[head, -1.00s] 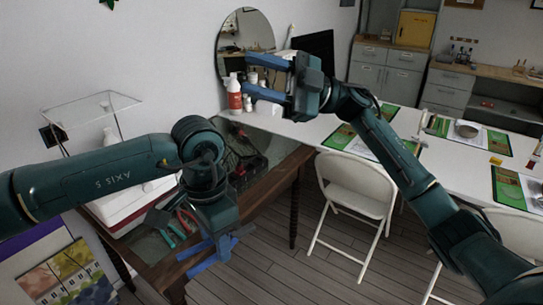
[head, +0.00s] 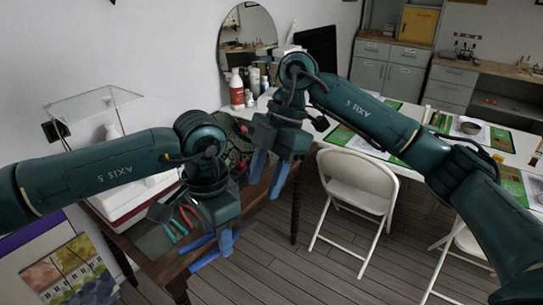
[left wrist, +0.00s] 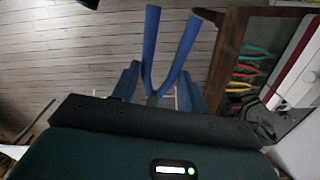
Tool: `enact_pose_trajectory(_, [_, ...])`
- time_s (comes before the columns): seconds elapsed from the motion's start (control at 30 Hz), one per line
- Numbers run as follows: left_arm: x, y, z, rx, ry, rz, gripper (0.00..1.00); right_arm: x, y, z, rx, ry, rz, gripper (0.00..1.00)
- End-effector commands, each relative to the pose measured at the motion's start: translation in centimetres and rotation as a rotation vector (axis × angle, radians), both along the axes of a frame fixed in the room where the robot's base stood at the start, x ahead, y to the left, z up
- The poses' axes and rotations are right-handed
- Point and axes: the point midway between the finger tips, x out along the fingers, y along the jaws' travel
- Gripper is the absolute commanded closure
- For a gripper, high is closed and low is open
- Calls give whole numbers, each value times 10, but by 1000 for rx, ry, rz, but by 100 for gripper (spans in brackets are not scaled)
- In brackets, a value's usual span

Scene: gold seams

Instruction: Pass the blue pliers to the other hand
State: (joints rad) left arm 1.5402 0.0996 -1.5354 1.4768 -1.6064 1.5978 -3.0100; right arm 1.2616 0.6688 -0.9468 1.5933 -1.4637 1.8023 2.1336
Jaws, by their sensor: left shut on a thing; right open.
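The blue pliers (head: 203,263) are held by my left gripper (head: 227,242) off the front edge of the wooden workbench, over the floor. In the left wrist view the two blue handles (left wrist: 150,45) spread away from the fingers, and my left gripper (left wrist: 157,95) is shut around the jaw end, which is mostly hidden. My right gripper (head: 269,176) is open and empty. Its blue fingers point down, above and to the right of the pliers, clearly apart from them.
The wooden workbench (head: 275,203) carries other pliers, with teal handles (head: 172,232) and red handles (head: 187,217), on a dark mat. A white folding chair (head: 350,205) stands to the right by a white table. A clear case (head: 95,105) is at the left.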

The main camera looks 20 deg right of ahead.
Motion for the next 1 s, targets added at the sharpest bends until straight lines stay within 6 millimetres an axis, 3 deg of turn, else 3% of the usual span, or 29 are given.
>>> enact_pose_trajectory(0.2, [0,0,0,-1,0,0,82,-6,15,-39,1,3,2,59])
enact_pose_trajectory(0.4, [0,0,0,0,0,0,82,-9,24,-60,3,1,2,59])
enact_pose_trajectory(0.8, [0,0,0,-1,0,0,82,-10,27,-67,3,-1,2,59])
enact_pose_trajectory(1.0, [0,0,0,-1,0,0,82,-10,27,-67,3,-1,1,75])
